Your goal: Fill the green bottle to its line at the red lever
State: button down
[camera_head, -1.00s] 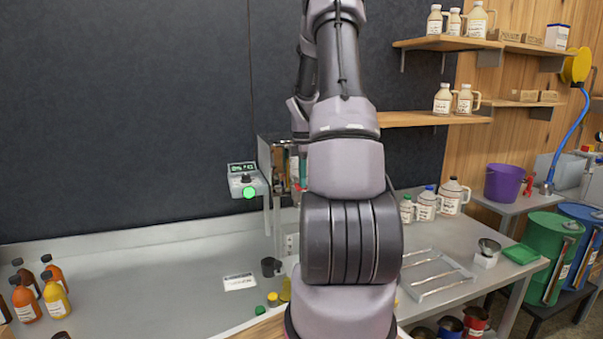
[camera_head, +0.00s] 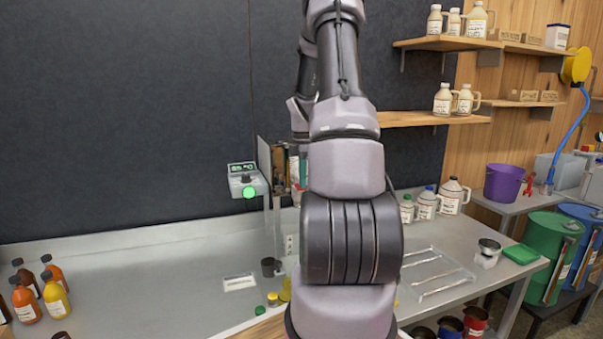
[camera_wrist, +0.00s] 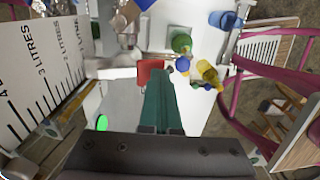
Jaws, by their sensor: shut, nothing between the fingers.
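In the wrist view, my gripper (camera_wrist: 165,82) is shut and empty, its teal fingers together. Their tips are close to the red lever (camera_wrist: 150,73), which is partly hidden behind them; I cannot tell whether they touch it. A metal valve body (camera_wrist: 128,42) is just above the lever. A green round thing (camera_wrist: 181,42) is beyond the fingertips, to the right of the valve; it may be the green bottle seen from above, but I cannot tell its fill or line.
A white litre scale (camera_wrist: 45,75) stands left of the fingers. A yellow item (camera_wrist: 208,73) and a blue one (camera_wrist: 222,20) lie to the right.

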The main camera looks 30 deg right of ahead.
jog(key=shift+r, duration=0.8)
